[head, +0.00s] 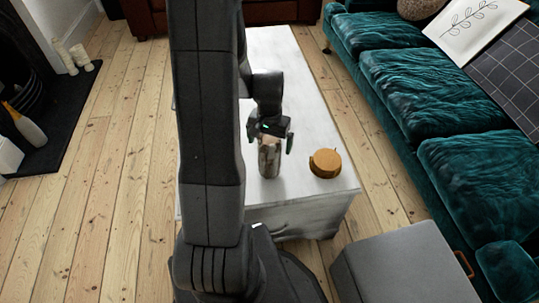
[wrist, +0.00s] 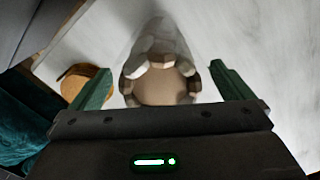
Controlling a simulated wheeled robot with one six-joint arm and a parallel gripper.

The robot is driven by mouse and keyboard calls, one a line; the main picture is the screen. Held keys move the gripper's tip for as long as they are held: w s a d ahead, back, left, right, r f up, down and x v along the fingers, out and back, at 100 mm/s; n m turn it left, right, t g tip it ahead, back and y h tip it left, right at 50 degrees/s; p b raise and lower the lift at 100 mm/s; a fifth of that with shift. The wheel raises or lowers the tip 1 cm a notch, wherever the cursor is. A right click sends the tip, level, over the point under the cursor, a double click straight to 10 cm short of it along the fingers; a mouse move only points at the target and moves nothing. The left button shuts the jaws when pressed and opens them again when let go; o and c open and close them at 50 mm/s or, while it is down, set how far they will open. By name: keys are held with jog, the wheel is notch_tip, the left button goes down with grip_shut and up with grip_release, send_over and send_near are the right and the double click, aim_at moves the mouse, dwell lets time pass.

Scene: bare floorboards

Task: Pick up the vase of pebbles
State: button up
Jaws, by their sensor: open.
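The vase of pebbles (head: 269,162) stands upright on a white table (head: 285,60), near its front end. It is a clear vessel with brown and grey stones inside. In the wrist view the vase (wrist: 160,75) lies between the two green fingertips. My gripper (head: 271,142) is open and sits right above and around the top of the vase in the head view. In the wrist view my gripper (wrist: 162,85) shows a gap on each side of the vase. Part of the vase's top is hidden by the gripper in the head view.
A round orange-brown lidded pot (head: 325,163) stands on the table right of the vase; it also shows in the wrist view (wrist: 86,85). A teal sofa (head: 420,95) runs along the right. A grey ottoman (head: 405,268) is at front right. Floorboards (head: 125,140) are clear at left.

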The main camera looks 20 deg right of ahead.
jog(key=shift+r, duration=0.15)
jog(key=c, duration=2)
